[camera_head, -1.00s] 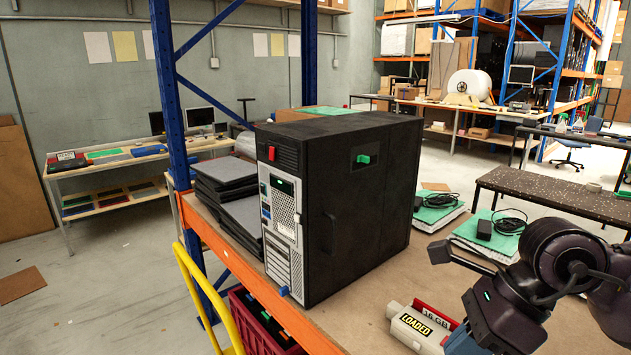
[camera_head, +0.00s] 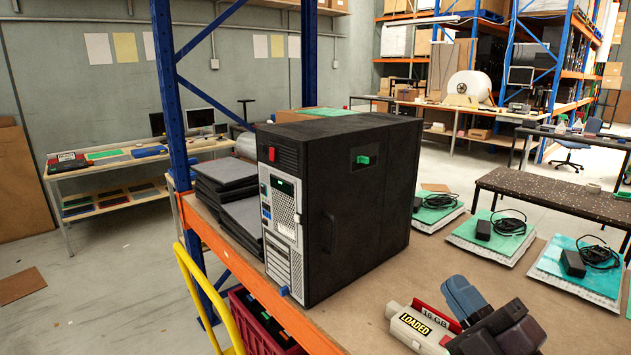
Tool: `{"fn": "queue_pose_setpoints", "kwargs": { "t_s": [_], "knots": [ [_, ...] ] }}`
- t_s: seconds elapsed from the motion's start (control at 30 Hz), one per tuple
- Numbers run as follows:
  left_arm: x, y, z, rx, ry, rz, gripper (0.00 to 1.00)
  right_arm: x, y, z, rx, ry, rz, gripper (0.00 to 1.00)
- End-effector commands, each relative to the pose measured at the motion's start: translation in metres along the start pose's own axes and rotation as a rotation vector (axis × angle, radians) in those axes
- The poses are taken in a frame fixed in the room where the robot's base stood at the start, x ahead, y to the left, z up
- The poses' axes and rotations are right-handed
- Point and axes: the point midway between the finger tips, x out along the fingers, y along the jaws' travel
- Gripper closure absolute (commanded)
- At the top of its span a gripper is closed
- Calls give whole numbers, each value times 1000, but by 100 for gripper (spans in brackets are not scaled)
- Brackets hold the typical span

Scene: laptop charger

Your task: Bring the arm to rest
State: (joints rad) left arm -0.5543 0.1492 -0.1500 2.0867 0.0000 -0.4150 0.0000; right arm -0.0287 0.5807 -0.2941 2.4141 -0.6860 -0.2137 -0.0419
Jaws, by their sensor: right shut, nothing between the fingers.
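My right gripper (camera_head: 466,298) is at the bottom right of the head view, with a blue-grey front part and a dark body behind it. It is shut and empty. It appears just to the right of a white and red device (camera_head: 417,328) labelled "LOADED" and "16 GB"; I cannot tell whether they touch. My left gripper is out of view. Three black chargers with coiled cables lie on the table, at the right edge (camera_head: 573,263), in the middle (camera_head: 483,230) and farther back (camera_head: 417,204), each on a green-topped stack.
A big black computer tower (camera_head: 350,205) stands on the brown tabletop (camera_head: 370,285) left of the gripper. Dark flat laptops (camera_head: 225,180) are stacked behind it. A blue rack post (camera_head: 170,95) rises at the left. Bare tabletop lies between the tower and the charger stacks.

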Motion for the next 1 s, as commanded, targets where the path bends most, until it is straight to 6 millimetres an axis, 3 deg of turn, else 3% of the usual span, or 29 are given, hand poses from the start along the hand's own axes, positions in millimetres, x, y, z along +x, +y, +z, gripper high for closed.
{"fn": "queue_pose_setpoints", "kwargs": {
  "t_s": [0.2, 0.4, 0.5, 0.7, 1.0],
  "knots": [
    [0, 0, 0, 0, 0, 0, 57, -55, -36, 67, 287, -496, -70, 100],
    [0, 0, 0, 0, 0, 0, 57, -133, -84, 100, 532, -936, -185, 100],
    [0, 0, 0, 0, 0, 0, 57, -178, -108, 103, 645, -1146, -259, 100],
    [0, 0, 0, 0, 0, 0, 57, -241, -139, 90, 800, -1426, -382, 100],
    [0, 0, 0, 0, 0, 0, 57, -297, -160, 64, 937, -1665, -513, 100]
  ]
}}
